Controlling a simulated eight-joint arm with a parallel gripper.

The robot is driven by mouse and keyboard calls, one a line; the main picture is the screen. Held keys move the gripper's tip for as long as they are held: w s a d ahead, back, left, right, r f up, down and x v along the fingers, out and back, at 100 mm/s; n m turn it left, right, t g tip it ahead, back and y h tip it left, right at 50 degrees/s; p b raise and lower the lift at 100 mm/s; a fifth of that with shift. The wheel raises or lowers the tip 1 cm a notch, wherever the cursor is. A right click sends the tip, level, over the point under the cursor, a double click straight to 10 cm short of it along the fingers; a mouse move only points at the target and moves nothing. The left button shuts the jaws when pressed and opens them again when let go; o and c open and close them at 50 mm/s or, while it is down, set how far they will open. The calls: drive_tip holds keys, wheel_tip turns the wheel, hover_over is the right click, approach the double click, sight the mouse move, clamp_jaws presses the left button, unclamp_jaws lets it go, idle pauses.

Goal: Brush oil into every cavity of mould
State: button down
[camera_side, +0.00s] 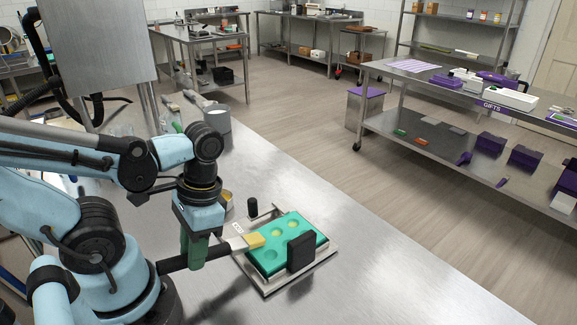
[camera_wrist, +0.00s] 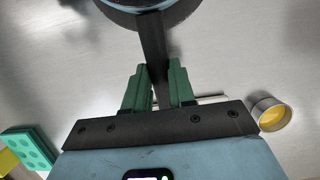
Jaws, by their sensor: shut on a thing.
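The teal mould (camera_side: 285,242) sits on a metal plate (camera_side: 268,288) on the steel table, with several round cavities in its top. Some cavities look yellowish; part of the mould is hidden by the brush and a black block. My gripper (camera_side: 195,262), with green fingers, is shut on the dark handle of a brush (camera_side: 238,244). The brush points right, its yellow bristles over the mould's left part; I cannot tell if they touch it. The wrist view shows the gripper (camera_wrist: 158,90) around the handle, and the mould (camera_wrist: 28,147) at lower left. A small oil cup (camera_wrist: 272,113) holds yellow liquid.
A black upright block (camera_side: 301,252) stands at the mould's front right side, and a black knob (camera_side: 252,207) at its back left. A metal pot (camera_side: 217,119) stands farther back. The table right of the mould is clear.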

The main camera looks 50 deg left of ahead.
sight(175, 258)
drive_tip(key=shift+s, duration=0.25)
drive_tip(key=shift+s, duration=1.35)
drive_tip(key=shift+s+r+v, duration=0.1)
drive_tip(key=shift+s+v, duration=0.15)
drive_tip(key=shift+v, duration=0.9)
drive_tip(key=shift+s+r+v, duration=0.1)
drive_tip(key=shift+s+v, duration=0.2)
drive_tip(key=shift+v, duration=0.85)
drive_tip(key=shift+s+r+v, duration=0.1)
drive_tip(key=shift+s+v, duration=0.15)
drive_tip(key=shift+v, duration=0.9)
drive_tip(key=c, duration=1.6)
unclamp_jaws()
drive_tip(key=shift+f, duration=0.1)
clamp_jaws()
